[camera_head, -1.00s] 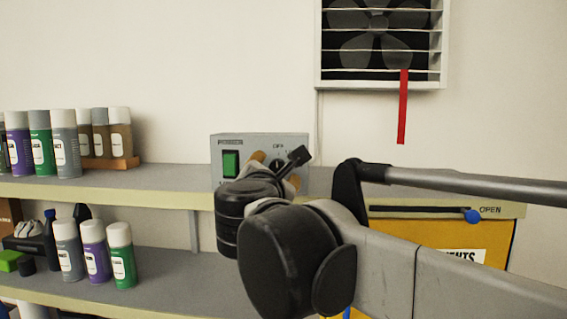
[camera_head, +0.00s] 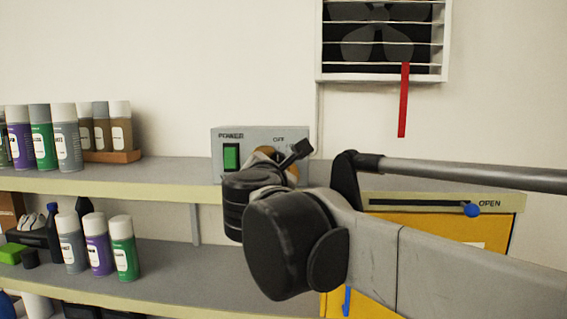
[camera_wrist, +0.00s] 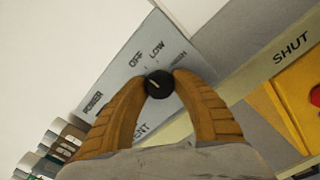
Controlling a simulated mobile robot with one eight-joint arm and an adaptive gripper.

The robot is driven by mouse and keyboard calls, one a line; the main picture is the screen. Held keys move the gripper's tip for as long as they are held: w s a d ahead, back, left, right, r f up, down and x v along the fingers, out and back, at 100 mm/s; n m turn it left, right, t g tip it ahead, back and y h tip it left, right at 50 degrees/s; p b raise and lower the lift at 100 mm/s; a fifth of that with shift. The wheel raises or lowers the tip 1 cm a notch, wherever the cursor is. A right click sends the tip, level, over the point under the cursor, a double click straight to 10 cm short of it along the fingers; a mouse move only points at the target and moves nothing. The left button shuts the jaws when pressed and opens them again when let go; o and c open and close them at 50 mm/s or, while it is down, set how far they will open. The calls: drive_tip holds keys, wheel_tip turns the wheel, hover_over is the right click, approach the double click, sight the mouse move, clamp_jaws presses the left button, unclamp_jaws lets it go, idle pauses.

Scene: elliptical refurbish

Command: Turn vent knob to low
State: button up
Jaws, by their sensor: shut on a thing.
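The vent control box (camera_head: 259,134) is a grey box on the upper shelf, with a green power switch (camera_head: 231,157). In the wrist view its panel (camera_wrist: 112,75) shows the labels OFF, LOW and another partly hidden one. The black vent knob (camera_wrist: 159,84) sits between the two orange-brown fingers of my gripper (camera_wrist: 157,86), which is shut on it. The knob's pale pointer line is short, and I cannot tell exactly which label it marks. In the head view my arm hides the knob and most of the fingers.
A wall fan (camera_head: 383,40) with a red strip (camera_head: 403,100) hangs above. Spray cans (camera_head: 66,137) stand left on the upper shelf (camera_head: 175,176), more on the lower shelf (camera_head: 190,262). A yellow cabinet (camera_head: 400,225) with a blue-knobbed slider (camera_head: 471,210) is at right.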

drive_tip(key=m+b, duration=0.1)
drive_tip(key=m, duration=0.3)
drive_tip(key=shift+m+b, duration=0.4)
drive_tip(key=shift+m, duration=1.8)
drive_tip(key=o, duration=1.2)
